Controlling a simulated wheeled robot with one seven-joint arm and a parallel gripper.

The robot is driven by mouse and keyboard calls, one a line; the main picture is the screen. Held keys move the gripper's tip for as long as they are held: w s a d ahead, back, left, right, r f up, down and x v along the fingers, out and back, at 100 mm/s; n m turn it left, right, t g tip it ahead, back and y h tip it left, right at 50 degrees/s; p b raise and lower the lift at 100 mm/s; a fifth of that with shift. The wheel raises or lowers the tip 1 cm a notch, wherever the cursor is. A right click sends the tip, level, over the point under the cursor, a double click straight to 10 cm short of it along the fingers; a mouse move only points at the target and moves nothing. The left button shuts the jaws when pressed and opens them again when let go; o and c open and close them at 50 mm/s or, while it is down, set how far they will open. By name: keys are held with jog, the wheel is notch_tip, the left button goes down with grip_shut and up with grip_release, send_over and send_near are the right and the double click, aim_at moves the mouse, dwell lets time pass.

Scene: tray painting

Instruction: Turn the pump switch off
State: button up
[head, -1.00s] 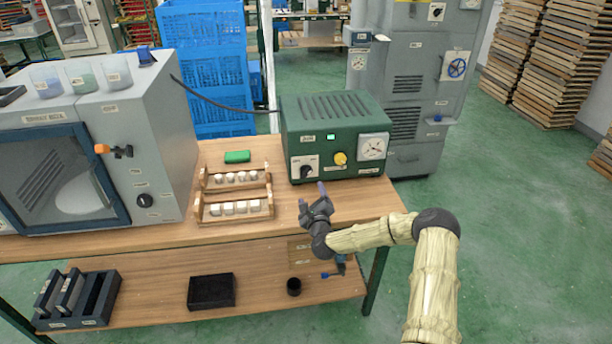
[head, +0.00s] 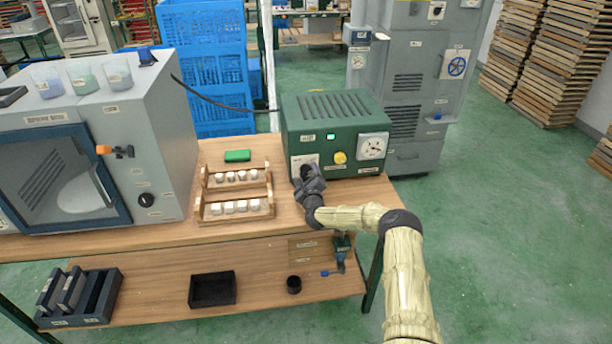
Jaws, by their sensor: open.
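The green pump box (head: 336,112) stands at the back right of the wooden bench. Its front carries a lit green indicator (head: 331,137), a yellow knob (head: 340,157) and a round dial gauge (head: 372,148). The black pump switch (head: 306,171) is at the lower left of the front, on a white plate, and is largely hidden behind my gripper. My gripper (head: 308,179) is open, with its fingers at the switch. I cannot tell whether they touch it or are around it.
A grey spray box (head: 158,135) stands on the left of the bench. Wooden racks (head: 235,212) with small white pieces and a green block (head: 237,156) lie left of my gripper. A black hose (head: 225,104) runs behind.

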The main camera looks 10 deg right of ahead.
jog(key=shift+w, duration=0.15)
jog(key=c, duration=1)
